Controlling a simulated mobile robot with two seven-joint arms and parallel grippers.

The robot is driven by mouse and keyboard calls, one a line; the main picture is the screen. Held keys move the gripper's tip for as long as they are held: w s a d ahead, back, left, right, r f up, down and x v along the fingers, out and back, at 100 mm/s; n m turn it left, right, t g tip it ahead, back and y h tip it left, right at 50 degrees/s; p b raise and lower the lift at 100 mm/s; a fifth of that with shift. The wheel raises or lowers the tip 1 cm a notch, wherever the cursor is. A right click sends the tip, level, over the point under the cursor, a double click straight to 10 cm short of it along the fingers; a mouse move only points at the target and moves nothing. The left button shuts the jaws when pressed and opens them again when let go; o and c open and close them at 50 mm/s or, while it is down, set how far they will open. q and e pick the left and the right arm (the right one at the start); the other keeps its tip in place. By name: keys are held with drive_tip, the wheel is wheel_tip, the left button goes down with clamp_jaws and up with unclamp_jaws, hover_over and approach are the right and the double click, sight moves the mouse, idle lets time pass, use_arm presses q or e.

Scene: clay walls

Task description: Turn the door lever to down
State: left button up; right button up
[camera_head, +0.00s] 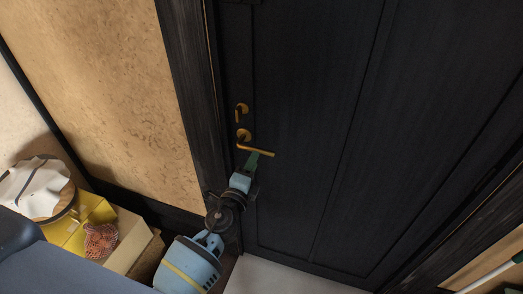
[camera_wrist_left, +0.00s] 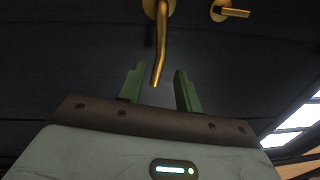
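The brass door lever (camera_head: 258,151) is on the dark door (camera_head: 310,110), near its left edge. It points right from its round plate (camera_head: 243,134) and looks about level. My left gripper (camera_head: 252,160) is at the lever, just below it in the head view. In the left wrist view its two green fingers are apart (camera_wrist_left: 159,72), and the end of the lever (camera_wrist_left: 161,45) reaches between their tips. I cannot tell whether a finger touches the lever. My right gripper is not in view.
A smaller brass turn piece (camera_head: 241,110) sits above the lever; it also shows in the wrist view (camera_wrist_left: 232,11). The dark door frame (camera_head: 190,80) and tan wall (camera_head: 115,90) are to the left. Pale floor lies below the door.

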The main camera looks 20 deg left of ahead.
sight(260, 149)
use_arm(q)
drive_tip(key=shift+w+d+r, duration=0.1)
drive_tip(key=shift+w, duration=1.4)
drive_tip(key=shift+w+d+r, duration=0.1)
drive_tip(key=shift+w, duration=1.4)
drive_tip(key=shift+c, duration=0.4)
clamp_jaws()
